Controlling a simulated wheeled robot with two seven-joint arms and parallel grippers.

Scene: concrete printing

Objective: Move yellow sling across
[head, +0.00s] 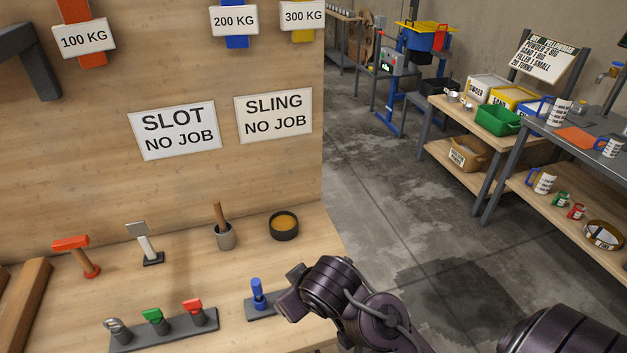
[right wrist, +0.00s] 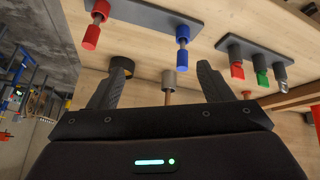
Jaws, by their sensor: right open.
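The yellow sling (head: 303,36) shows at the top of the head view as a small yellow strip below a white 300 KG tag (head: 303,16) on the wooden back panel. Most of it is covered by the tag or cut off by the frame. My right gripper (right wrist: 162,68) is open and empty in the right wrist view, with its fingers apart above the wooden bench. In the head view my right arm comes in from the lower right and its fingers are hidden. My left gripper is not in view.
A blue strap (head: 237,42) and an orange strap (head: 93,60) with weight tags hang on the panel. A blue peg (head: 257,290) and a red peg (right wrist: 91,36) share a grey base.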

